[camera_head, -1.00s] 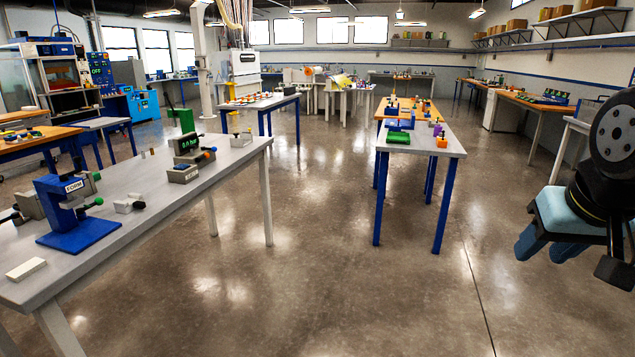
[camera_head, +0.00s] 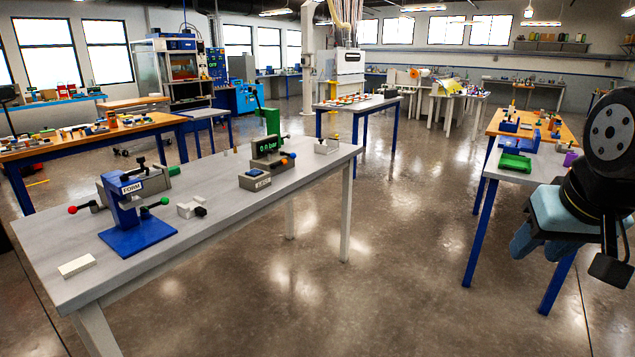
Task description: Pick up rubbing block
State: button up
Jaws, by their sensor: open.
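A small white flat block (camera_head: 77,266) lies on the near left corner of the long grey bench (camera_head: 210,228). It may be the rubbing block, but I cannot be sure from its look alone. My gripper (camera_head: 535,243), with blue fingers, hangs at the right edge of the view, open and with nothing seen between its fingers. It is far to the right of the white block, with open floor between them. Part of my gripper is cut off or hidden by my arm.
A blue press labelled FORM (camera_head: 137,222) stands just behind the block. A wooden-topped table (camera_head: 90,140) is at left, another bench (camera_head: 487,165) at right. The middle floor is clear.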

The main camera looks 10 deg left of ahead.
aim_at(173, 171)
jog(key=u, duration=0.35)
jog(key=i, duration=0.85)
jog(key=u, duration=0.95)
jog(key=i, duration=0.55)
jog(key=u, duration=0.3)
jog(key=k, duration=0.75)
jog(key=u, duration=0.25)
jog(key=i, duration=0.75)
jog(key=z, duration=0.15)
